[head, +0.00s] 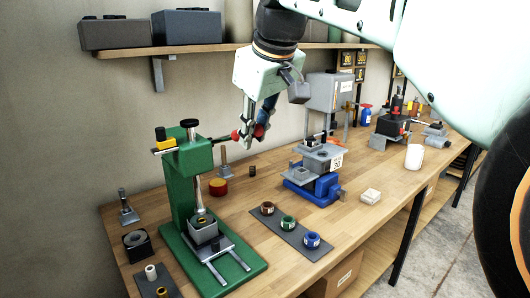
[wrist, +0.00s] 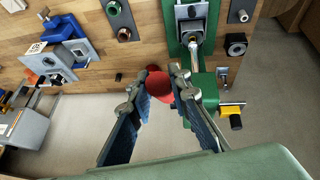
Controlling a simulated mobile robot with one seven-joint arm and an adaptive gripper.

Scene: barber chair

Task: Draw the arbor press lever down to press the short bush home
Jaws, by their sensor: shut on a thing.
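The green arbor press (head: 182,185) stands at the left of the bench, its column upright. Its lever (head: 221,139) reaches out to the right from the press head, roughly level, with a red knob (head: 236,134) towards its end. My gripper (head: 256,128) is shut on the red lever knob; its blue-padded fingers are on either side of the red end (wrist: 160,86) in the wrist view. Below the press ram, a grey block (head: 203,232) sits on the press base with a small dark and brassy piece at its top, probably the bush; its seating depth cannot be told.
A blue vise-like fixture (head: 312,190) stands right of the press. A dark mat (head: 290,232) with several coloured rings lies in front. A white cup (head: 414,157) stands farther right. A shelf (head: 140,50) runs along the wall above.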

